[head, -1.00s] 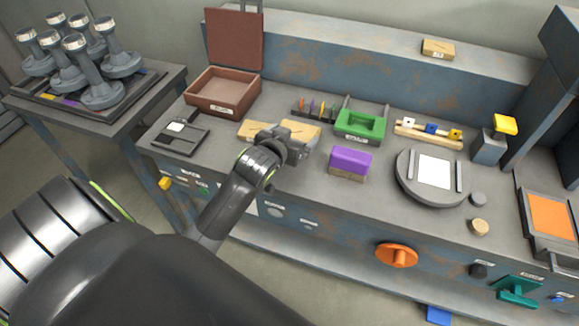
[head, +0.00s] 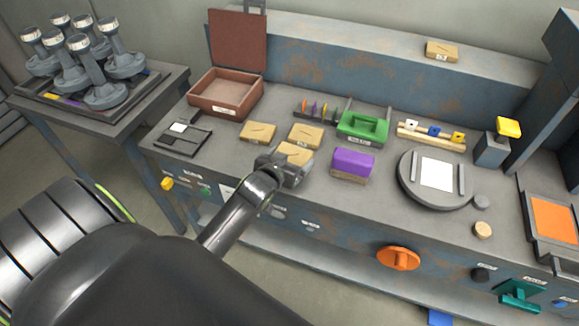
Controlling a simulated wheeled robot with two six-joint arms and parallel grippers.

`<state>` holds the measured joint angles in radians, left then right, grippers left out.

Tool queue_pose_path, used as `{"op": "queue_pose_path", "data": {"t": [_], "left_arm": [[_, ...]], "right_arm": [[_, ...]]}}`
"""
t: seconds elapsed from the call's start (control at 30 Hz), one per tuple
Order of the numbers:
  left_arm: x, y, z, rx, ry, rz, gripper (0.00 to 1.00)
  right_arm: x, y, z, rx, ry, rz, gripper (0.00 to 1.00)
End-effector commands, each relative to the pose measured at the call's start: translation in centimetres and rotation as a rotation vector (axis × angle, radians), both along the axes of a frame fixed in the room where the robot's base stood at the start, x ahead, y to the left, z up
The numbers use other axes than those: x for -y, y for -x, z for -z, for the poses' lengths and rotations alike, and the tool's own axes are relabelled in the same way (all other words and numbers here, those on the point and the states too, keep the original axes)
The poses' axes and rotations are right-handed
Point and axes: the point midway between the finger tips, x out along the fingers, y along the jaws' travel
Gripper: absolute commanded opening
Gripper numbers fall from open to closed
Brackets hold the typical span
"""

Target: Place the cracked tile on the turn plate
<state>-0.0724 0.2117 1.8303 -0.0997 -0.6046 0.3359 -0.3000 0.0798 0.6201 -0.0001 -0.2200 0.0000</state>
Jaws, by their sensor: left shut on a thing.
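My left gripper (head: 283,166) is shut on a tan tile (head: 295,151) at the front middle of the bench; whether the tile is lifted is hard to tell. The gripper covers part of it, and I cannot make out a crack there. Two similar tan tiles with dark marks lie behind it: a left tile (head: 258,132) and a right tile (head: 305,136). The round grey turn plate (head: 409,182) is to the right, past a purple block. A white square (head: 437,174) lies on it between two raised bars. My right gripper is not in view.
The purple block (head: 353,163) stands between my left gripper and the turn plate. Behind are a green holder (head: 363,128), a rack of coloured pieces (head: 316,110) and a brown open box (head: 212,107). Another tan block (head: 441,50) sits on the back ledge.

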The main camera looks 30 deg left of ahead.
Motion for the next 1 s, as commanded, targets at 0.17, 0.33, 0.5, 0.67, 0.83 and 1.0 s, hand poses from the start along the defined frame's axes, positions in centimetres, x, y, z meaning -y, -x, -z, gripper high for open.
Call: {"op": "queue_pose_path", "data": {"t": [0.17, 0.33, 0.5, 0.67, 0.83, 1.0], "left_arm": [[0.0, 0.0, 2.4, -0.002, 0.001, 0.000, 0.60], [0.0, 0.0, 3.3, 0.000, 0.001, 0.001, 0.60], [0.0, 0.0, 3.3, 0.001, 0.000, 0.001, 0.60], [0.0, 0.0, 3.7, 0.001, 0.000, 0.001, 0.60], [0.0, 0.0, 3.8, -0.001, 0.000, 0.000, 1.00], [0.0, 0.0, 3.8, -0.001, 0.000, 0.000, 1.00]], "right_arm": [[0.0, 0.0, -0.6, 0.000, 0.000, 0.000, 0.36], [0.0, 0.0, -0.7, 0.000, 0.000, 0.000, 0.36], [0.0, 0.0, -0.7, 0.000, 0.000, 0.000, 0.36], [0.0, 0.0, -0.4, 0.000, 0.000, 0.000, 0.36], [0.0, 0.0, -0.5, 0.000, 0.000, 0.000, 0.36], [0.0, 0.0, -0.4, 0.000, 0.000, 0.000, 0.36]]}}
